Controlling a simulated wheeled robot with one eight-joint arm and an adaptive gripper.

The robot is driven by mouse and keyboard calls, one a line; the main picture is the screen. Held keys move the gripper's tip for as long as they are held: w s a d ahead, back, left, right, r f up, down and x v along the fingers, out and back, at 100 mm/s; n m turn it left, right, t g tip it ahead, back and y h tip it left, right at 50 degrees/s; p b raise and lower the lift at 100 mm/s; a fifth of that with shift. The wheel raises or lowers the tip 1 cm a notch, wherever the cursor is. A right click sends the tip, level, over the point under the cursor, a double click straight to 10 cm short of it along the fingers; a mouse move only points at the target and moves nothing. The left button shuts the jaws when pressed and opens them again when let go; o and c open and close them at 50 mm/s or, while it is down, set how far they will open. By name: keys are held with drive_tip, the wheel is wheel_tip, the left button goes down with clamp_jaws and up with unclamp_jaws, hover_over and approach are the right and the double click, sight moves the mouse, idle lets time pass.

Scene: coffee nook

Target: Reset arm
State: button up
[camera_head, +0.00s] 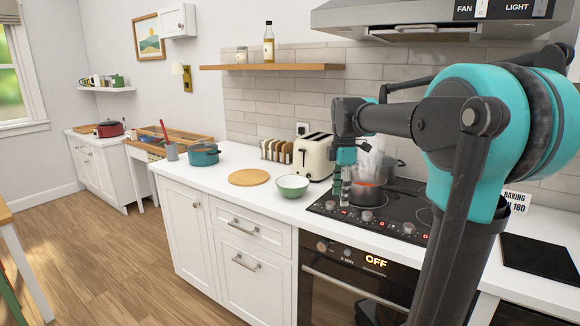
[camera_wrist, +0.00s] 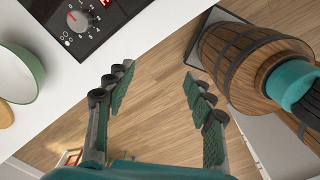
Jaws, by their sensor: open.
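My arm reaches in from the right in the head view. My gripper (camera_head: 345,198) points down and appears in front of the cooktop (camera_head: 385,212); its exact depth is hard to tell there. In the wrist view my gripper (camera_wrist: 158,88) is open, its two fingers spread apart with nothing between them. Bare wooden floor (camera_wrist: 152,110) shows below the gap.
A green bowl (camera_head: 292,187), a round wooden board (camera_head: 249,177), a cream toaster (camera_head: 313,157) and a teal pot (camera_head: 204,154) stand on the counter. The range hood (camera_head: 420,20) hangs above.

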drive_tip(key=s+d+f+m+t, duration=0.2)
drive_tip(key=s+f+m, duration=0.8)
drive_tip(key=f, duration=0.2)
drive_tip(key=s+d+f+m+t, duration=0.1)
drive_tip(key=s+f+m+t, duration=0.1)
drive_tip(key=s+f+m, duration=0.7)
wheel_tip(320, 180, down, 4)
drive_tip(key=shift+s+d+r+m, duration=0.25)
drive_tip(key=shift+s+d+m, duration=0.15)
drive_tip(key=shift+s, duration=0.55)
